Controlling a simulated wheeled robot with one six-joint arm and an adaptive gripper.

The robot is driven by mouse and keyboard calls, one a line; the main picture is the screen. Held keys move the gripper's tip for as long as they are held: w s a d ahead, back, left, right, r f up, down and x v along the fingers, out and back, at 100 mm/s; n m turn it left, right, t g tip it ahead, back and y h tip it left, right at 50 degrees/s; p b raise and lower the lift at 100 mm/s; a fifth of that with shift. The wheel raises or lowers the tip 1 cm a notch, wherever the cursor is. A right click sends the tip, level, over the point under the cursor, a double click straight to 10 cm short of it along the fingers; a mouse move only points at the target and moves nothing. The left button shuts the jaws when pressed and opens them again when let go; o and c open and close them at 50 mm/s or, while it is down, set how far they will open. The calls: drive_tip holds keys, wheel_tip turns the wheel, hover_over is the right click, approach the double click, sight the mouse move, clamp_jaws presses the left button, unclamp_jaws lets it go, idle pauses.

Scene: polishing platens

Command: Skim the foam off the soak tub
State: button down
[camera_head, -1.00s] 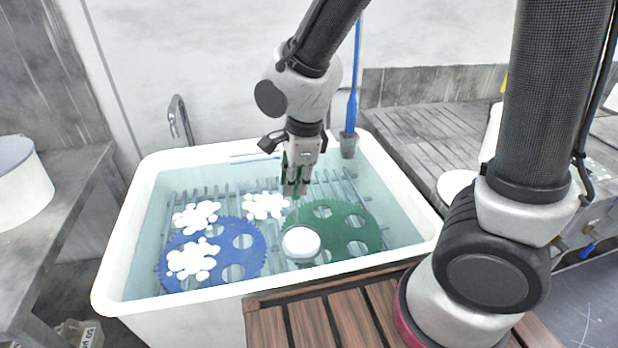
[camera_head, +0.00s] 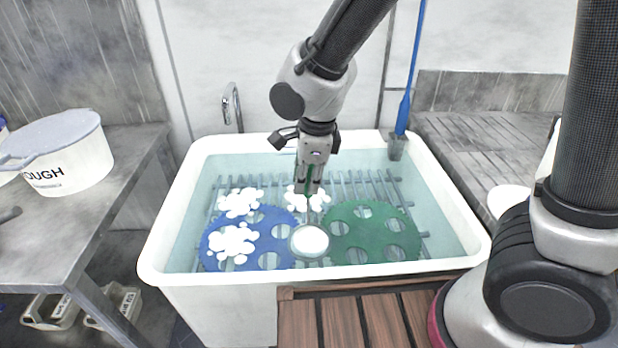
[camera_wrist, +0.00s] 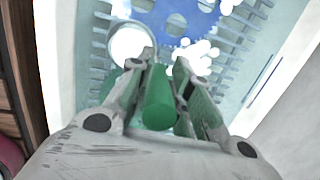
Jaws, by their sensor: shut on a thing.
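My gripper (camera_head: 310,188) is shut on the green handle (camera_wrist: 158,98) of a skimmer and hangs over the soak tub (camera_head: 215,288). The skimmer's round head (camera_head: 309,240) looks white, and I cannot tell whether foam lies in it. It shows over the gap between a blue disc (camera_head: 272,222) and a green disc (camera_head: 372,232) in the water. White foam floats in clumps: one at the back left (camera_head: 240,202), one at the front left (camera_head: 232,243), and one behind my gripper (camera_head: 300,203), partly hidden. In the wrist view, the skimmer head (camera_wrist: 131,44) lies beside the blue disc.
A white lidded tub (camera_head: 75,160) marked "OUGH" stands on the left bench. A tap (camera_head: 232,105) is behind the soak tub. A blue-handled brush (camera_head: 403,115) stands at its back right corner. A slatted wooden deck (camera_head: 370,320) is in front.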

drive_tip(key=w, duration=1.4)
drive_tip(key=a, duration=1.8)
idle(0.4)
drive_tip(key=s, duration=1.4)
idle(0.3)
drive_tip(key=shift+r, duration=0.15)
